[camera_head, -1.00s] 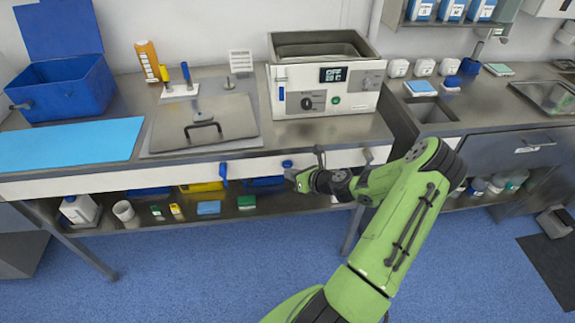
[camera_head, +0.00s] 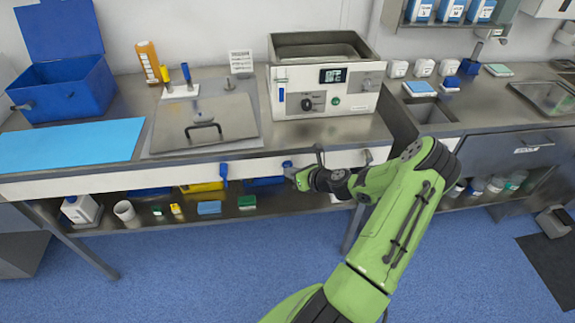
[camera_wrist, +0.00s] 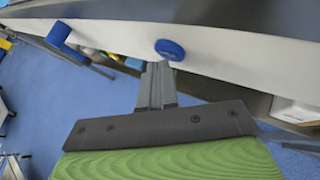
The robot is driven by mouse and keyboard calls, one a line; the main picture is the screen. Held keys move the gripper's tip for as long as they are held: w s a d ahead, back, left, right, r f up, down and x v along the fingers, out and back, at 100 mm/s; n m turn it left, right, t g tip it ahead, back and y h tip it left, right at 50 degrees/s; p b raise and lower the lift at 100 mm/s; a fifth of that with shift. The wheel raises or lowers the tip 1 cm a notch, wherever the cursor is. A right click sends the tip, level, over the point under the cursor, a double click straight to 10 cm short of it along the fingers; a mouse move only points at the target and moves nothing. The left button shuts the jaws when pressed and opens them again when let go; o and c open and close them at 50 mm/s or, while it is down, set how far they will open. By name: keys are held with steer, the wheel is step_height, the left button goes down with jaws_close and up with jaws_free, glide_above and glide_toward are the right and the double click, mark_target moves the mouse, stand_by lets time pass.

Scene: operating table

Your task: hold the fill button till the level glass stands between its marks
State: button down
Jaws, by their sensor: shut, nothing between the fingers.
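A white bath unit (camera_head: 325,80) stands on the bench, with a dark display, a black knob (camera_head: 306,103) and a small green button (camera_head: 336,100) on its front. A narrow upright glass with blue in it, the level glass (camera_head: 281,97), is at the left of that front; its marks are too small to read. A round blue button (camera_head: 287,164) sits on the bench's white front edge and shows in the wrist view (camera_wrist: 170,49). My gripper (camera_head: 290,174) is shut and empty, its tips (camera_wrist: 157,68) just below this button; I cannot tell whether they touch it.
A blue lever (camera_head: 223,173) hangs from the front edge left of the button; metal hooks (camera_head: 319,155) are to the right. A lower shelf (camera_head: 220,205) holds bottles and boxes. A lidded plate (camera_head: 203,122) and blue mat (camera_head: 70,145) lie on the bench. The floor in front is clear.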

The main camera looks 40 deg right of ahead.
steer(key=shift+w+d, duration=0.2)
steer(key=shift+w, duration=0.1)
stand_by(1.8)
stand_by(2.7)
steer(key=shift+s+a+p, duration=0.45)
steer(key=shift+s+p, duration=0.1)
steer(key=shift+s, duration=0.1)
steer(key=s+a, duration=0.1)
steer(key=s, duration=0.1)
steer(key=s+a, duration=0.1)
steer(key=s, duration=0.1)
steer(key=shift+a+p, duration=0.3)
steer(key=shift+a, duration=0.1)
steer(key=shift+a, duration=0.1)
